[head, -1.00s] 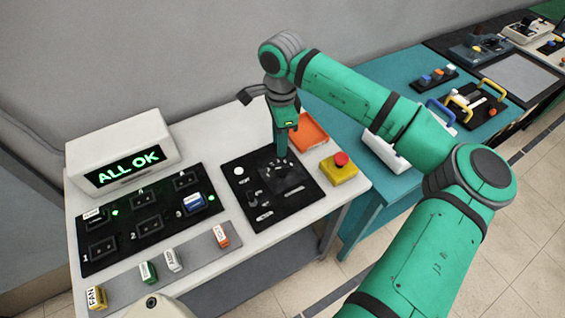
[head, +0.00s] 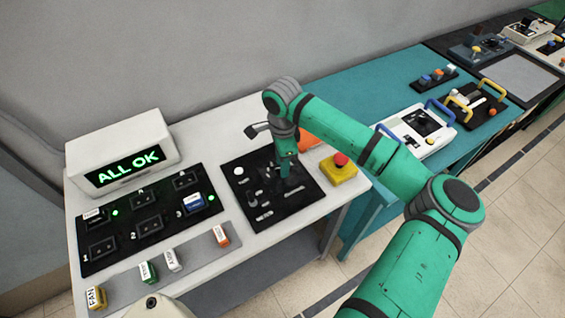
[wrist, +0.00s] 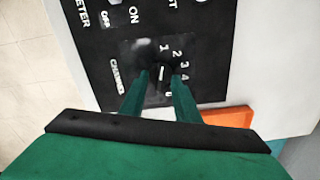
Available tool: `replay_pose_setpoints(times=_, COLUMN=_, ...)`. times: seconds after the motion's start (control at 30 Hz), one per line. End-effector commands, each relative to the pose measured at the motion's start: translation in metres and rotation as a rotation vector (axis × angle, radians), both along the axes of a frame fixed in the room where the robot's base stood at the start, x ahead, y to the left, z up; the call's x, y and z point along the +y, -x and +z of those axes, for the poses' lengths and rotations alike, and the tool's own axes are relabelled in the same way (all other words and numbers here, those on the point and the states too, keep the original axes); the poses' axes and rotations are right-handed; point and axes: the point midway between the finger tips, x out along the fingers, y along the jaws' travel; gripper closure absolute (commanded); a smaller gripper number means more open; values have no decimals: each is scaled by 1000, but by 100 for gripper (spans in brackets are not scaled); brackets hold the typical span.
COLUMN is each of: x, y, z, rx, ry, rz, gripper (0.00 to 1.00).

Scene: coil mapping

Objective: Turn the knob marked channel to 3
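The channel knob (wrist: 162,75) is a dark knob with a white mark, on a black panel (wrist: 98,62) with the word CHANNEL beside it and white numbers around it. I cannot tell surely which number the mark points to. My gripper (wrist: 162,84) is over the knob, one green finger on each side, with a gap between the fingertips. I cannot see clear contact with the knob. In the head view, my gripper (head: 286,172) points down at the right part of the black panel (head: 240,203) and hides the knob.
A yellow box with a red button (head: 341,167) stands right of the panel. An orange tray (head: 309,139) lies behind my gripper. Left are a socket panel (head: 155,250), several labelled plugs and an ALL OK display (head: 124,166). An ON/OFF control (wrist: 107,18) is near the knob.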

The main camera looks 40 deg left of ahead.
Motion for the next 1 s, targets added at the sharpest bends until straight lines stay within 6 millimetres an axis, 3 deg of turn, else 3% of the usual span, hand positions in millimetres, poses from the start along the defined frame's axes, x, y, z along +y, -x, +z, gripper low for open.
replay_pose_setpoints(times=0.23, x=0, y=0, z=0, rx=0, ry=0, rz=0, gripper=74)
replay_pose_setpoints(times=0.33, x=0, y=0, z=0, rx=0, ry=0, rz=0, gripper=97)
replay_pose_setpoints(times=0.37, x=0, y=0, z=0, rx=0, ry=0, rz=0, gripper=100)
replay_pose_setpoints(times=0.73, x=0, y=0, z=0, rx=0, ry=1, rz=-32, gripper=100)
replay_pose_setpoints(times=1.0, x=-1, y=0, z=0, rx=-1, ry=2, rz=-184, gripper=100)
